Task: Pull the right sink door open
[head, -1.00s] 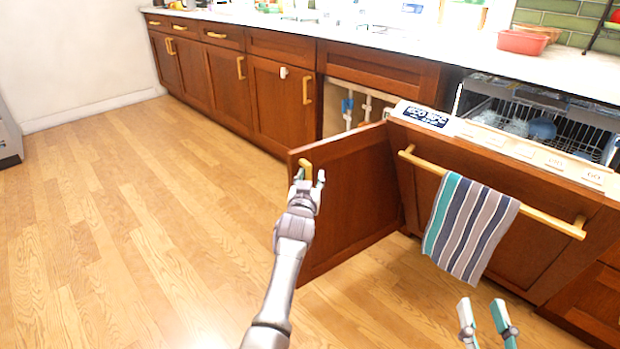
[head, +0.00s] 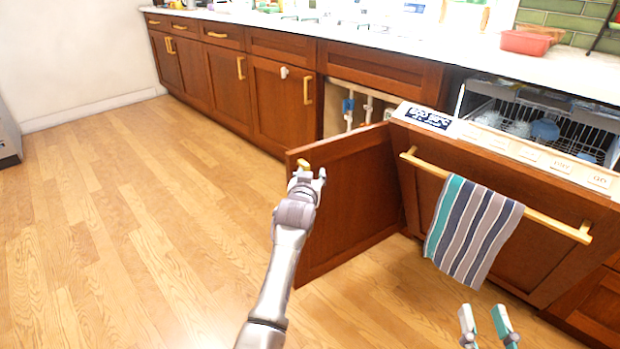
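The right sink door (head: 350,205) stands swung well out from the cabinet, its free edge toward me. Pipes (head: 367,107) show in the open cabinet behind it. My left gripper (head: 306,176) is at the top of the door's free edge, by the yellow handle (head: 304,164). The handle is mostly hidden, and I cannot tell whether the fingers are closed on it. My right gripper (head: 487,322) is open and empty at the bottom, over the floor in front of the dishwasher.
The dishwasher door (head: 470,215) is partly lowered just right of the sink door, with a striped towel (head: 473,230) on its bar. The left sink door (head: 283,105) is shut. The wooden floor (head: 130,230) at left is clear.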

